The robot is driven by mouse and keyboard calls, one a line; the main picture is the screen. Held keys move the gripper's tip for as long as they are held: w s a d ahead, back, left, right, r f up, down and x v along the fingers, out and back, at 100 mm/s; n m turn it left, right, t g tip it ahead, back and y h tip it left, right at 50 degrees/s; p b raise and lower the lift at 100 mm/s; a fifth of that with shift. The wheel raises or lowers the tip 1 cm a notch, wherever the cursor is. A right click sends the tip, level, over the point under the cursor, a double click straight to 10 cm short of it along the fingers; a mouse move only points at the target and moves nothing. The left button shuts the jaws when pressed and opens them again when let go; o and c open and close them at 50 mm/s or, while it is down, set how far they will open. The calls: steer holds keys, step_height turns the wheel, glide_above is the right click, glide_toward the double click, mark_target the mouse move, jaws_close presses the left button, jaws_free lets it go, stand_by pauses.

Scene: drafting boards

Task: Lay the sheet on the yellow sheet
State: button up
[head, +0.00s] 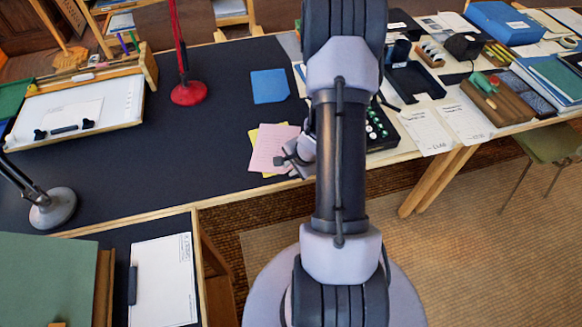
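A pink sheet (268,150) is at the front edge of the dark table, overlapping a yellow sheet (253,137). Only strips of the yellow sheet show around the pink one. My gripper (282,161) is at the right part of the pink sheet, its fingertips over it in this view. Whether the fingers are shut on the pink sheet, and whether the sheet lies flat or is held just above the yellow one, I cannot tell. A blue sheet (269,86) lies apart, farther back on the table.
A red lamp base (188,93) stands left of the blue sheet. A drawing board (80,108) is at the left, with a grey lamp base (54,208) in front. A black tray (412,82) is right of my arm. The dark table (190,150) is clear left of the sheets.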

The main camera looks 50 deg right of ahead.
steer(key=d+p+v, duration=0.1)
steer(key=p+v, duration=0.7)
steer(key=v, duration=0.4)
steer(key=w+a+r+n+h, duration=0.1)
steer(key=w+a+r+n, duration=0.15)
steer(key=r, duration=0.55)
steer(key=w+a+r+n+h, duration=0.2)
steer(key=r+n, duration=0.1)
steer(key=r, duration=0.5)
steer(key=s+a+r+n+t+y, duration=0.1)
steer(key=s+a+r+n+y, duration=0.15)
steer(key=a+r, duration=0.55)
steer(key=s+a+r+n+y, duration=0.1)
steer(key=s+a+r+n, duration=0.3)
steer(key=a, duration=0.8)
steer(key=s+a+r+n+y, duration=0.2)
steer(key=s+a+r+n, duration=0.15)
steer(key=a, duration=0.35)
steer(key=f+b, duration=0.1)
steer(key=f, duration=0.1)
steer(key=f+b, duration=0.3)
steer(key=b, duration=0.1)
steer(key=shift+s+d+f, duration=0.15)
steer(key=shift+d+f, duration=0.1)
steer(key=shift+f, duration=0.15)
